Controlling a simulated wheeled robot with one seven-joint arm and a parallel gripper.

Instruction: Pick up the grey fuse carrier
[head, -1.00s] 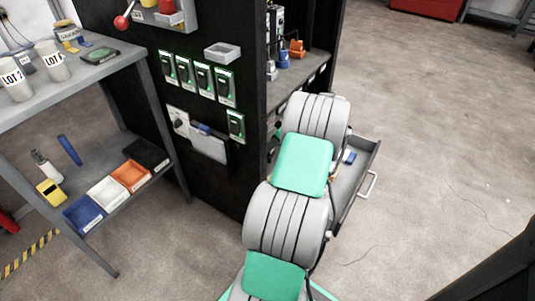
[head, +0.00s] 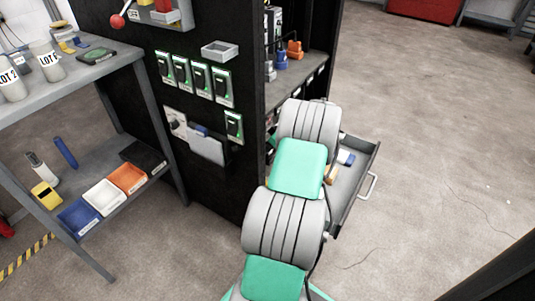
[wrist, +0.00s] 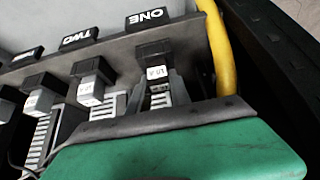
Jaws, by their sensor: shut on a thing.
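In the wrist view, a grey fuse carrier (wrist: 157,76) with a small white label sits below the black plate marked ONE (wrist: 150,17). My gripper (wrist: 160,88) is shut on this carrier, with a grey finger on either side of it. Similar grey carriers stand to its left, one (wrist: 90,82) below the plate marked TWO (wrist: 80,38) and one (wrist: 40,95) further left. I cannot tell whether the held carrier is still seated. In the head view, my arm hides my gripper and the carriers.
A yellow cable or tube (wrist: 219,50) runs close to the right of the held carrier. In the head view, an open drawer (head: 356,190) juts out to the right of my arm, and a dark panel with switches (head: 201,79) stands to the left. The floor at right is clear.

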